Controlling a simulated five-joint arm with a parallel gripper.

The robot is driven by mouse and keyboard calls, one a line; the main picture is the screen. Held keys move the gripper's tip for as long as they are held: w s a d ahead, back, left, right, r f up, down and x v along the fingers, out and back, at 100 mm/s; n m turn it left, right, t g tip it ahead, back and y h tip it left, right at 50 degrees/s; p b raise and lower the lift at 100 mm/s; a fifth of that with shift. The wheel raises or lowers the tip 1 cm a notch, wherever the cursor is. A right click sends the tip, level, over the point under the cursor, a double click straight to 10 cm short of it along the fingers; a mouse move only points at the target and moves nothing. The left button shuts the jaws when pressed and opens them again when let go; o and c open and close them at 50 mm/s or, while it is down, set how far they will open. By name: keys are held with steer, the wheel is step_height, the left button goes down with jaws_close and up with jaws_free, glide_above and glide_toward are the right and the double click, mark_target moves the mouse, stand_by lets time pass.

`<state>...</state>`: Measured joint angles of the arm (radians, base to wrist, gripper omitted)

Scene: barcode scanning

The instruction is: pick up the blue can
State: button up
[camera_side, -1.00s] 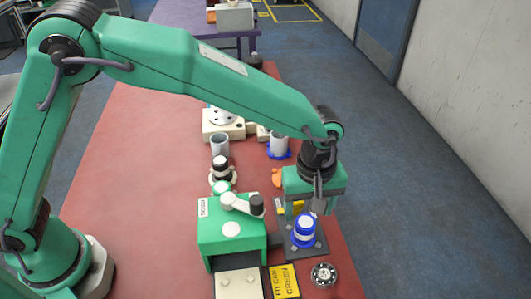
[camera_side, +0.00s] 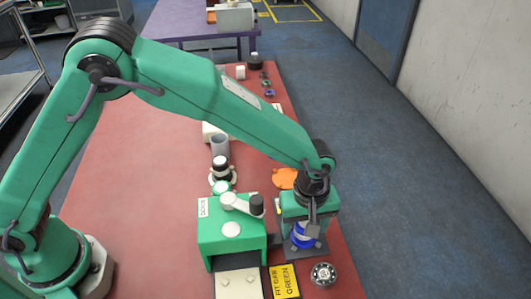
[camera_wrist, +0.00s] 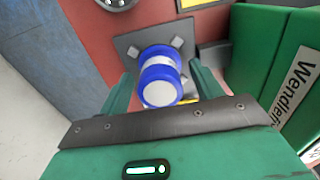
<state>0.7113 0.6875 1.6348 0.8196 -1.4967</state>
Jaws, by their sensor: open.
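The blue can (camera_side: 301,241), blue with a white band and a pale top, stands upright on a dark square plate (camera_side: 318,251) with light corner pads. In the wrist view the can (camera_wrist: 160,78) sits between the two green fingers, and the plate (camera_wrist: 126,44) shows around it. My gripper (camera_side: 306,226) is over the can and hides part of it in the side view. In the wrist view my gripper (camera_wrist: 160,92) is open, with one finger on each side of the can. I cannot tell whether a finger touches it.
A green box-shaped machine (camera_side: 232,235) stands close left of the plate. A yellow label (camera_side: 284,281) and a round metal part (camera_side: 323,274) lie in front. An orange piece (camera_side: 284,178) lies behind my gripper. Red table (camera_side: 120,220) is clear toward the left.

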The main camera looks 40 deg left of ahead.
steer(key=shift+f, duration=0.45)
steer(key=c, duration=1.1)
